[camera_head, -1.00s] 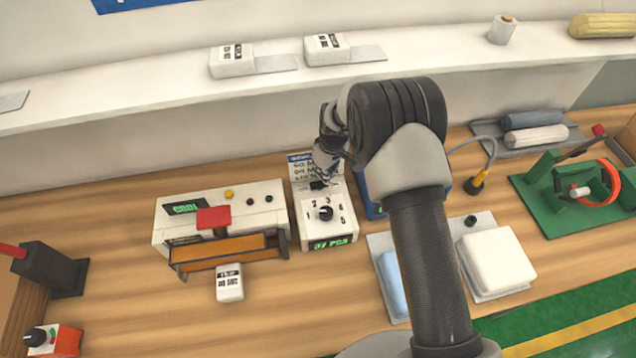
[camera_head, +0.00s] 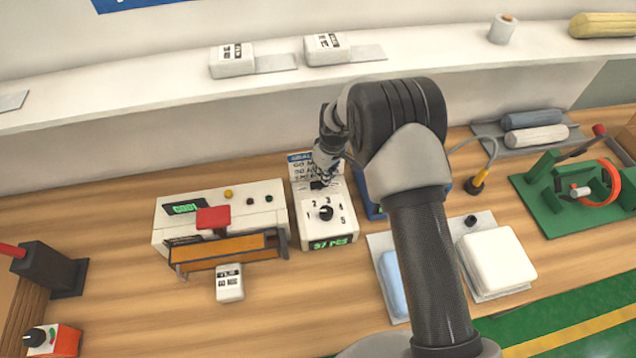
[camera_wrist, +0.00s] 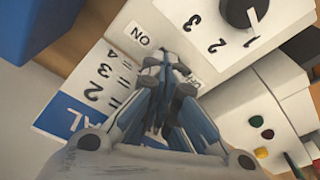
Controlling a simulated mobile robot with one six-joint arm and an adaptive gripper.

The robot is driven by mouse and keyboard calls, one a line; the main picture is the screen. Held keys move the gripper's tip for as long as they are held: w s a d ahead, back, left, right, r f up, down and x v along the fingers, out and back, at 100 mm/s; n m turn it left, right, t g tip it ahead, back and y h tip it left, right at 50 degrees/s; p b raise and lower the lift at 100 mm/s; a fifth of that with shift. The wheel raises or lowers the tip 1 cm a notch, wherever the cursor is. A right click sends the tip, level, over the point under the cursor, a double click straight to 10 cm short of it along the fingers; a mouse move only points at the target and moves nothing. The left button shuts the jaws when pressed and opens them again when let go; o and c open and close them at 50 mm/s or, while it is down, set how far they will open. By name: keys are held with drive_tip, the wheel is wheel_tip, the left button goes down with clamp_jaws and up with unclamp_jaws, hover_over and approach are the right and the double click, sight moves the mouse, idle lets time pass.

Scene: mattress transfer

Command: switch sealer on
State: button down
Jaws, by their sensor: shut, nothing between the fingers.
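The sealer (camera_head: 270,196) is a white machine with a small green-lit display, a red handle (camera_head: 213,217) and an orange bar (camera_head: 230,250) in front. To its right stands a white dial box (camera_head: 311,238) with a black numbered knob (camera_head: 326,213) and a green readout. My gripper (camera_head: 319,184) is over the back of this box. In the wrist view my gripper (camera_wrist: 174,66) is shut and empty, its fingertips between an ON label (camera_wrist: 140,37) and a partly covered OFF label. The fingers hide the switch there; I cannot tell its position or whether they touch.
A printed card (camera_head: 300,166) stands behind the box. A blue item lies close on its right, partly behind my arm. A small white labelled packet (camera_head: 229,283) lies before the sealer. The green fixture (camera_head: 560,205) is far right.

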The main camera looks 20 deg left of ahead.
drive_tip(key=shift+f+b, duration=0.7)
drive_tip(key=shift+f, duration=0.2)
idle(0.4)
drive_tip(key=shift+r+p, duration=1.55)
drive_tip(key=shift+r, duration=2)
drive_tip(key=shift+s+f, duration=0.1)
